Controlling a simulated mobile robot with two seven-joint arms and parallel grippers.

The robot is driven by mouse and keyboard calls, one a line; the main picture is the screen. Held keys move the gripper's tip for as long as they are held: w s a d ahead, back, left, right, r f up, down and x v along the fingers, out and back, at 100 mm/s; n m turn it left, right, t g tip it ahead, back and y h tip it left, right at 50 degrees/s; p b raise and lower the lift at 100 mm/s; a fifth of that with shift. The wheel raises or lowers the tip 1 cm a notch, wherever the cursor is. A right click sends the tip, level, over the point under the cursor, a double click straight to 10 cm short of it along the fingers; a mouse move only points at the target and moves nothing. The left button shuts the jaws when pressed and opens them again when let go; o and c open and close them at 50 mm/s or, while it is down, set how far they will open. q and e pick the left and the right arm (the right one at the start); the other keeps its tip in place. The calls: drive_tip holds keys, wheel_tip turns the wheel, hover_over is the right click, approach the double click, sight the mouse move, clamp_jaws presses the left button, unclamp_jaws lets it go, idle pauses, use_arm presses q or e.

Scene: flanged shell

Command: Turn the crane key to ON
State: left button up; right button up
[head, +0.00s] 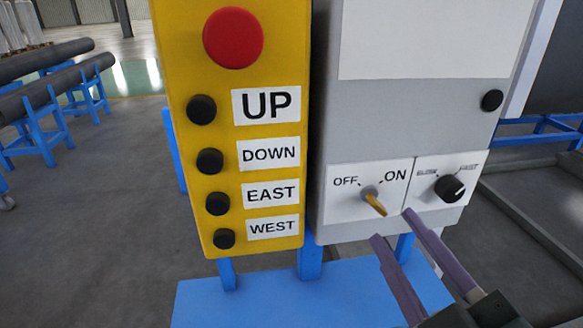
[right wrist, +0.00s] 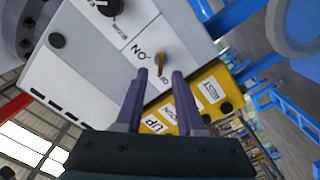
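The crane key (head: 375,204) is a small brass key in a round grey lock on the grey control box, between the OFF and ON labels. In the head view its handle slants down and right; which label it is set to I cannot tell. My right gripper (head: 392,226) is open just below and right of the key, its purple fingers pointing up at it. In the right wrist view the key (right wrist: 161,64) shows between the two fingertips of the right gripper (right wrist: 161,73), with visible space either side. Contact is not visible. My left gripper is not in view.
A yellow pendant (head: 230,225) with a red button (head: 233,38) and several black buttons stands left of the box. A SLOW/FAST knob (head: 450,188) is right of the key. A blue stand (head: 250,302) is below. Pipes on blue racks (head: 35,135) are behind left.

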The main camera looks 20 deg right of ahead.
sight(381, 211)
drive_tip(key=shift+x, duration=2.35)
drive_tip(key=shift+a, duration=0.1)
drive_tip(key=shift+c, duration=0.2)
clamp_jaws()
